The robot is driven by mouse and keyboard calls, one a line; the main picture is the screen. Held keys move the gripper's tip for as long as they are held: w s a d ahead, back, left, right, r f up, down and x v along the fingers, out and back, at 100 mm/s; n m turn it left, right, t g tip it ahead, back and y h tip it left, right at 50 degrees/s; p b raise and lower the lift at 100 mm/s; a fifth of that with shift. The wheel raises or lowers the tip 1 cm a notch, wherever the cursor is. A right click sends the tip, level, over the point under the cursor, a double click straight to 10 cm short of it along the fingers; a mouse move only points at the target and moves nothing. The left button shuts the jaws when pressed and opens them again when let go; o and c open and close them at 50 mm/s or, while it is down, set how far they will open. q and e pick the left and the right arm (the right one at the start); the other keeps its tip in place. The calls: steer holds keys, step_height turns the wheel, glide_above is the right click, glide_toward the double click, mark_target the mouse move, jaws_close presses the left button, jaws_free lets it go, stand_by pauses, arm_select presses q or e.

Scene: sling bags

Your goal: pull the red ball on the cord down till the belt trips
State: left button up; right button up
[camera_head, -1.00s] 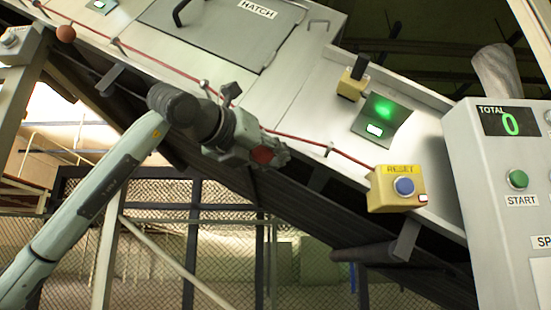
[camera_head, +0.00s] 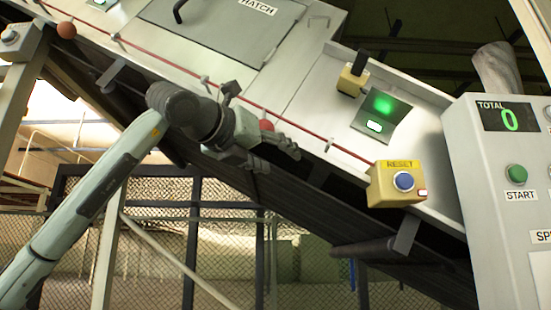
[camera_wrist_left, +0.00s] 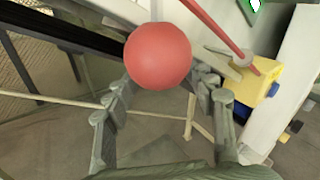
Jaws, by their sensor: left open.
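The red ball (camera_head: 266,126) shows at the upper edge of my left gripper (camera_head: 279,160) in the head view, partly hidden by it, close to the red cord (camera_head: 180,72) along the conveyor's side. In the left wrist view the ball (camera_wrist_left: 158,55) is large and whole, around the tips of my left gripper (camera_wrist_left: 162,88), whose fingers are spread on either side with a gap. The conveyor belt (camera_head: 270,205) slopes down to the right. The cord ends at the yellow RESET box (camera_head: 397,185) with a blue button. My right gripper is not in view.
A second, orange-brown ball (camera_head: 66,30) hangs near the cord's upper left. A green lamp (camera_head: 383,104) is lit. The control panel (camera_head: 470,205) at the right reads TOTAL 0. Mesh fencing (camera_head: 150,235) stands below and behind my arm.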

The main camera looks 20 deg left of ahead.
arm_select(q)
steer(key=v, duration=1.2)
steer(key=shift+r, duration=0.1)
